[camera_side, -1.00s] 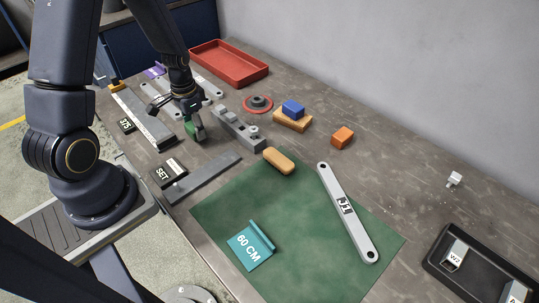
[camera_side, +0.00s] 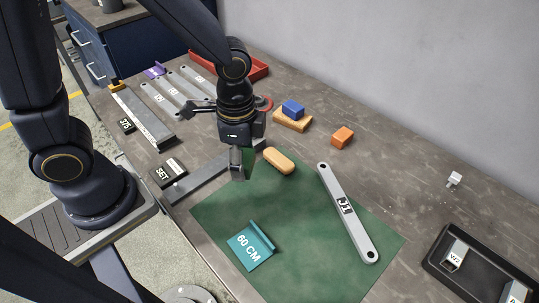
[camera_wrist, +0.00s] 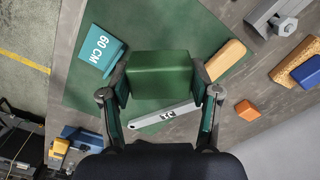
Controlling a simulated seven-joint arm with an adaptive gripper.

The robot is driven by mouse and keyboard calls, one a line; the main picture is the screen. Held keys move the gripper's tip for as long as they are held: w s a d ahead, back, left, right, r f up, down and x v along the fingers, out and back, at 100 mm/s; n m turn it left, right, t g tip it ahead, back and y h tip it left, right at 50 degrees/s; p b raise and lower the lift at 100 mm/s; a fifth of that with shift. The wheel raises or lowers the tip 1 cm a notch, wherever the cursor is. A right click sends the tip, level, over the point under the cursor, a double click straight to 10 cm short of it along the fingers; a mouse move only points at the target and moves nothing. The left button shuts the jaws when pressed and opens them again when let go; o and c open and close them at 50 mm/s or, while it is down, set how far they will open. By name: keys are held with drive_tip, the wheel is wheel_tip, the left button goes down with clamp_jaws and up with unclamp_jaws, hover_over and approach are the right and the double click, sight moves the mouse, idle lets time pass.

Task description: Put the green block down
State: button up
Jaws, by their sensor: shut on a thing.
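My gripper (camera_side: 242,168) is shut on the green block (camera_wrist: 160,73), one finger at each side of it. In the side view the block is mostly hidden behind a finger, with a green strip (camera_side: 250,160) showing. The gripper hangs over the back left part of the green mat (camera_side: 310,240), left of the tan rounded block. The block appears to be above the mat, but its exact height is hard to tell.
The tan rounded block (camera_side: 279,160) lies close by at the mat's back edge. An orange block (camera_side: 342,137) and a blue block (camera_side: 293,109) stand farther back. The mat's middle is clear.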

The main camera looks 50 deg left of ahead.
drive_tip(key=s+d+r+m, duration=0.1)
drive_tip(key=s+d+m, duration=0.6)
drive_tip(key=s+d, duration=0.45)
hover_over(311, 269)
drive_tip(key=f, duration=0.8)
drive_tip(key=shift+s+a+f, duration=0.15)
drive_tip(key=shift+a+f, duration=0.05)
drive_tip(key=shift+f, duration=0.2)
drive_tip(key=shift+d+f, duration=0.15)
drive_tip(key=shift+f, duration=0.2)
drive_tip(key=shift+w+f, duration=0.2)
drive_tip(key=shift+f, duration=1.3)
drive_tip(key=shift+f, duration=0.15)
drive_tip(key=o, duration=1.3)
